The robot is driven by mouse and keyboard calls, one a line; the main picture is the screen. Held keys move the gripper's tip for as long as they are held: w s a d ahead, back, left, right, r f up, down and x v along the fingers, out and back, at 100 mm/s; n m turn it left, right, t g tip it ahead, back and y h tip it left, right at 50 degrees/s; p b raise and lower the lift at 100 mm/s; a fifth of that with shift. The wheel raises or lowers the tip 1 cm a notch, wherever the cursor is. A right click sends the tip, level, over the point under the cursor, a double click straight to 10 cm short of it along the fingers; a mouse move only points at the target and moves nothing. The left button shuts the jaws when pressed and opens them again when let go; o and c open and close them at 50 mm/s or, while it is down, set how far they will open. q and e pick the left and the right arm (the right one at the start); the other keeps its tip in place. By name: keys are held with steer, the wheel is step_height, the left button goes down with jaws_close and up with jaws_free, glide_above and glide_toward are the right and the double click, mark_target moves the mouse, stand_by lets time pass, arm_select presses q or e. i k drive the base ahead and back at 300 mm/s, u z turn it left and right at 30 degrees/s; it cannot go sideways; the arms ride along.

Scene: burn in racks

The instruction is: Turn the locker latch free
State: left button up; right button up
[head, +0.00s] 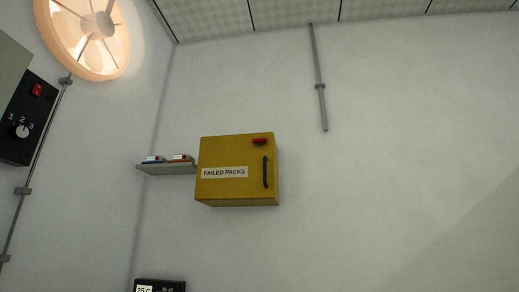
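A yellow wall locker (225,188) labelled "FAILED PACKS" hangs on the white wall, left of the middle of the head view. Its red latch (260,141) lies roughly level near the top right of the door. A dark vertical handle (265,172) is below the latch. The door looks closed. Neither of my grippers shows in this view.
A small grey shelf (168,170) with small items is left of the locker. A dark display (159,286) sits below. The wall to the right is mostly bare, with a conduit (318,75).

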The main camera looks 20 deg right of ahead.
mark_target(261, 142)
steer(key=z, duration=0.6)
steer(key=i, duration=0.8)
steer(key=z, duration=0.8)
